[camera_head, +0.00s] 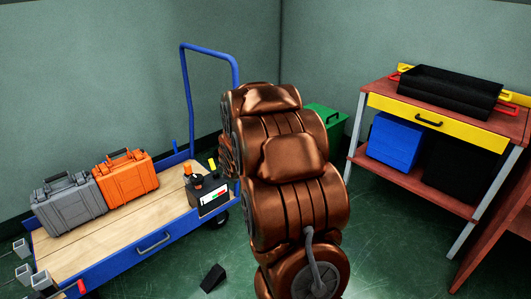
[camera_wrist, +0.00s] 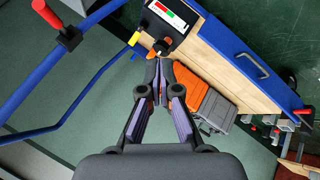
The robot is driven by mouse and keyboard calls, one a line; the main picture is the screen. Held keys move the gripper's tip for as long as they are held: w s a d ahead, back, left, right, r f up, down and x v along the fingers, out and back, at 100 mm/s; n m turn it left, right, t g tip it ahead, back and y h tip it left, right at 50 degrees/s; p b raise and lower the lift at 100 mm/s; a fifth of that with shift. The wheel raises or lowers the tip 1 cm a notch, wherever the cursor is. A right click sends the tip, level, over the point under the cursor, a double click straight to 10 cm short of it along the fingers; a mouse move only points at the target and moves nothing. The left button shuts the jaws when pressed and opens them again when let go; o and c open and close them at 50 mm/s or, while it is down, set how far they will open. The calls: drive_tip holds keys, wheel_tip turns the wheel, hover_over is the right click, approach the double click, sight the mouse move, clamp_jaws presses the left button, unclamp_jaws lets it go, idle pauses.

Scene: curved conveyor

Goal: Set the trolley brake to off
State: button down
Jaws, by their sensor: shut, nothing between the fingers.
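The trolley (camera_head: 100,245) has a blue frame, a wooden deck and a tall blue push handle (camera_head: 183,75). At the deck's right end stands a black box (camera_head: 209,197) with a red-and-green label, an orange knob and a yellow-tipped part (camera_head: 212,164). In the wrist view the box (camera_wrist: 165,22) is at the top, with the orange knob (camera_wrist: 163,44) just beyond my gripper (camera_wrist: 158,62). My gripper is shut and empty; contact with the knob cannot be told. A red-gripped lever (camera_wrist: 46,13) shows by the blue bars.
A grey case (camera_head: 70,205) and an orange case (camera_head: 127,178) stand on the deck's left part. A green box (camera_head: 325,122) is behind my arm. A workbench (camera_head: 440,115) with a black tray (camera_head: 448,92) stands right.

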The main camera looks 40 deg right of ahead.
drive_tip(key=w+d+f+n+t+b, duration=0.1)
drive_tip(key=w+d+f+n+t, duration=0.25)
drive_tip(key=d, duration=0.45)
drive_tip(key=w+d+f+n+t, duration=0.2)
drive_tip(key=w+d+f+t, duration=0.15)
drive_tip(key=d, duration=0.55)
drive_tip(key=s+d+f+n+t+b, duration=0.1)
drive_tip(key=s+d+f+n+t, duration=0.15)
drive_tip(key=s+t, duration=0.2)
drive_tip(key=s+d+f+n+t+b, duration=0.1)
drive_tip(key=s+d+n+t, duration=0.1)
drive_tip(key=s+d+t, duration=0.3)
drive_tip(key=a+b+x, duration=0.1)
drive_tip(key=b+x, duration=0.2)
drive_tip(key=x, duration=0.9)
drive_tip(key=shift+w+a+g, duration=0.25)
drive_tip(key=shift+a+g, duration=0.1)
drive_tip(key=shift+a, duration=0.2)
drive_tip(key=shift+f, duration=0.15)
